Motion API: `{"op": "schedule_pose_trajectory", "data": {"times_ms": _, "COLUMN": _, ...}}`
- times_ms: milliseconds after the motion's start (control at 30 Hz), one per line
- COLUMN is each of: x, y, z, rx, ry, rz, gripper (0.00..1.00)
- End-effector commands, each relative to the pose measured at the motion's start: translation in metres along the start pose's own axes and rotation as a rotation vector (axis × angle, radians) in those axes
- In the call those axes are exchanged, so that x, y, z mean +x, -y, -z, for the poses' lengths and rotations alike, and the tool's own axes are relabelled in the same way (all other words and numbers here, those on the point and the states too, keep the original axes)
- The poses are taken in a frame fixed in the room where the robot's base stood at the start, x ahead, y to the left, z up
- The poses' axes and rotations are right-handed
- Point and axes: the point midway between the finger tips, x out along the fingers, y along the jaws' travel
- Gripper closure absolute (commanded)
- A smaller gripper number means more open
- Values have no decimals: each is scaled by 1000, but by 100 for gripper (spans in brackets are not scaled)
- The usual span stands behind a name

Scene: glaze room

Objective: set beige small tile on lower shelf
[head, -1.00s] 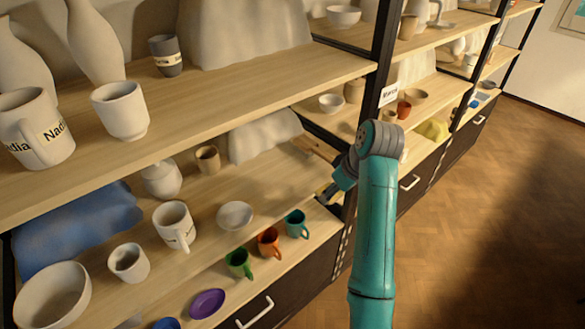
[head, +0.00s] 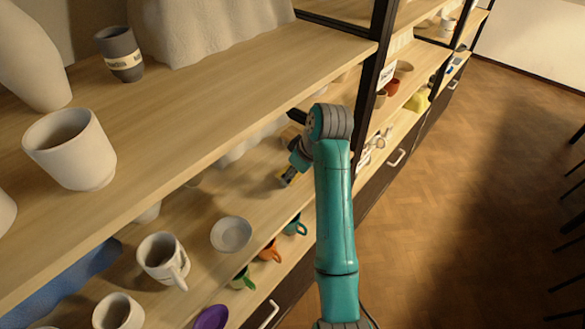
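The lower shelf (head: 207,210) is a light wooden board under a wider upper shelf. My teal arm reaches over its right end. My gripper (head: 288,177) shows only as a small dark and yellow part just above the shelf surface, left of my wrist. Its fingertips are not clear, so I cannot tell whether it is open or holds something. I cannot make out a beige small tile.
A white bowl (head: 231,234) and a white mug (head: 163,260) stand on the lower shelf. The upper shelf (head: 200,100) overhangs. A black post (head: 371,85) stands right of my wrist.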

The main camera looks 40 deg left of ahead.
Motion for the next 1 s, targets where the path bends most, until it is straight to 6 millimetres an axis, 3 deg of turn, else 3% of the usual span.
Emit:
{"op": "schedule_pose_trajectory", "data": {"times_ms": 367, "x": 4, "y": 0, "z": -2, "rx": -1, "ry": 0, "rz": -1, "gripper": 77}}
{"op": "schedule_pose_trajectory", "data": {"times_ms": 400, "x": 3, "y": 0, "z": -2, "rx": -1, "ry": -1, "rz": -1, "gripper": 30}}
{"op": "schedule_pose_trajectory", "data": {"times_ms": 467, "x": 3, "y": 0, "z": -2, "rx": -1, "ry": -1, "rz": -1, "gripper": 15}}
{"op": "schedule_pose_trajectory", "data": {"times_ms": 800, "x": 2, "y": 0, "z": -2, "rx": -1, "ry": -1, "rz": -1, "gripper": 15}}
{"op": "schedule_pose_trajectory", "data": {"times_ms": 1000, "x": -12, "y": -4, "z": 7, "rx": 0, "ry": -2, "rz": -3, "gripper": 15}}
